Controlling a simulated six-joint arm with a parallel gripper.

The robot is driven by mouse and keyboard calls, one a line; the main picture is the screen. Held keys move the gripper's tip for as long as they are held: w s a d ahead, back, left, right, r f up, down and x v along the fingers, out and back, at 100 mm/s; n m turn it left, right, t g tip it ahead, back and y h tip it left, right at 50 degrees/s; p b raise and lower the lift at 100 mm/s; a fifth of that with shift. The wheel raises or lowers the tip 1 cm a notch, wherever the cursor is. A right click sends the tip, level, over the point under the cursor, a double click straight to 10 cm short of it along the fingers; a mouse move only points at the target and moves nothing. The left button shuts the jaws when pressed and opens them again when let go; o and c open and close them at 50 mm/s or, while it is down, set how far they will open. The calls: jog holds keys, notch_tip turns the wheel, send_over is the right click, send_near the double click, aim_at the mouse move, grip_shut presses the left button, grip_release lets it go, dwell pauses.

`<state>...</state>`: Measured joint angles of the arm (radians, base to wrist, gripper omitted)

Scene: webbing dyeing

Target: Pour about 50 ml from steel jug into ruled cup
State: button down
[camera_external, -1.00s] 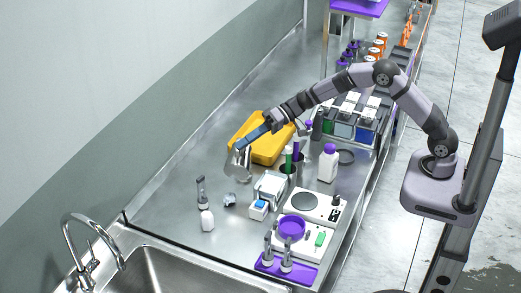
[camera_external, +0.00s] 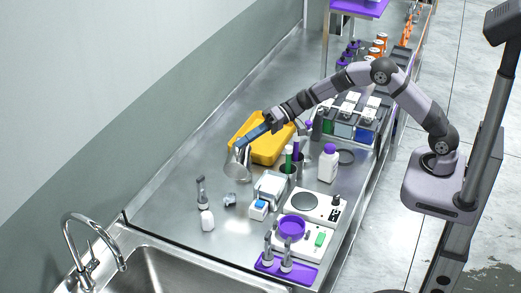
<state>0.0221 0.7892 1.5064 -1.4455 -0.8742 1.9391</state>
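The handle runs down left to the steel jug (camera_external: 238,164), a shiny grey vessel that looks tilted. The jug is low over the steel counter, left of the tray. I cannot make out a ruled cup for certain; the area under the jug's mouth is too small and shiny to read. A small clear or silvery item (camera_external: 229,200) lies on the counter below the jug, and I cannot tell what it is.
A yellow tray (camera_external: 246,151) is right of the jug. A sink (camera_external: 180,262) is at front. The counter's left strip is clear.

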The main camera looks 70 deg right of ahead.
aim_at(242, 164)
jog(key=shift+r, duration=0.1)
jog(key=shift+a+f+b, duration=0.1)
jog(key=shift+f+b, duration=0.1)
jog(key=shift+b, duration=0.15)
jog(key=shift+n+h, duration=0.6)
jog(key=shift+h, duration=0.1)
jog(key=a+b, duration=0.1)
jog(key=a+f+b, duration=0.1)
jog(key=b, duration=0.1)
jog(key=s+a+b, duration=0.1)
jog(key=shift+a+f+b, duration=0.2)
jog(key=shift+f+b, duration=0.2)
jog(key=shift+s+a+r+h+p, duration=0.15)
jog(key=shift+a+r+h+p, duration=0.2)
jog(key=shift+p, duration=0.85)
jog(key=shift+d+f, duration=0.2)
jog(key=shift+f, duration=0.15)
jog(key=shift+a+n+h+p, duration=0.25)
jog(key=shift+a+n+p, duration=0.05)
jog(key=shift+p, duration=0.25)
jog(key=p, duration=0.1)
jog(key=a+h+p, duration=0.1)
jog(key=p, duration=0.1)
jog(key=shift+s+a+f+n, duration=0.15)
jog(key=shift+f+n, duration=0.1)
jog(key=shift+n, duration=0.15)
jog(key=shift+f+h, duration=0.15)
jog(key=shift+h, duration=0.25)
